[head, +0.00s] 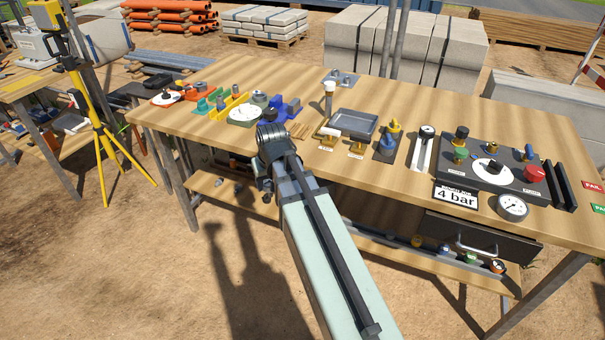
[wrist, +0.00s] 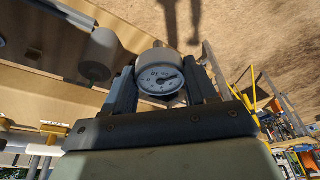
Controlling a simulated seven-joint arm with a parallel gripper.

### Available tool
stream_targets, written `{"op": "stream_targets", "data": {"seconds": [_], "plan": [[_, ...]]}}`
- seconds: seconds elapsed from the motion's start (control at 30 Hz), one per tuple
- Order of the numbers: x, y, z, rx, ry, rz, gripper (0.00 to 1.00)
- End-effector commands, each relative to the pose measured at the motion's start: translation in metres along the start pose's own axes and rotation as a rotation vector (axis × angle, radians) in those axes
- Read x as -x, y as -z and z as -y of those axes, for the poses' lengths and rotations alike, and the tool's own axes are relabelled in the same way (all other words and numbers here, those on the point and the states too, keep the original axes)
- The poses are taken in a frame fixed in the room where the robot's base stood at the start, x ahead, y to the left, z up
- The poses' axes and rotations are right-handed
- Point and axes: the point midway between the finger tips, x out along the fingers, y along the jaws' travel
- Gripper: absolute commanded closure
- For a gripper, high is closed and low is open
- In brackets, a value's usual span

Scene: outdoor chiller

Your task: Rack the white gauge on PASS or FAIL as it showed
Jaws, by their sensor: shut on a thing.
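My gripper (wrist: 162,88) is shut on a gauge (wrist: 160,80) with a white round face, black markings and a dark needle. The gauge sits between the two fingers in the wrist view, its face tilted toward the camera; I cannot read its value surely. In the head view my arm hides the held gauge, above the bench's front edge. A red FAIL label (head: 592,185) lies at the bench's right end, and a green label (head: 600,209), cut off by the picture's edge, lies in front of it.
The wooden bench (head: 400,185) carries a dark test panel (head: 490,170), a 4 bar sign (head: 456,196), another round gauge (head: 512,207), a grey tray (head: 350,123) and several coloured fixtures. A drawer (head: 480,240) hangs under the front edge.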

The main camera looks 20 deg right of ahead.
Motion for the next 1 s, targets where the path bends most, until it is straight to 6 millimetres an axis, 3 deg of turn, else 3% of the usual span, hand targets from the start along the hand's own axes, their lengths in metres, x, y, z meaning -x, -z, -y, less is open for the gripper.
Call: {"op": "stream_targets", "data": {"seconds": [0.27,0.6,0.8,1.0], "plan": [[0.037,0.054,-0.059,0.093,0.028,-0.004,1.0],[0.1,0.107,-0.165,0.164,0.05,-0.003,1.0],[0.128,0.118,-0.237,0.099,0.03,-0.001,1.0],[0.141,0.113,-0.314,-0.063,-0.021,-0.001,1.0]]}}
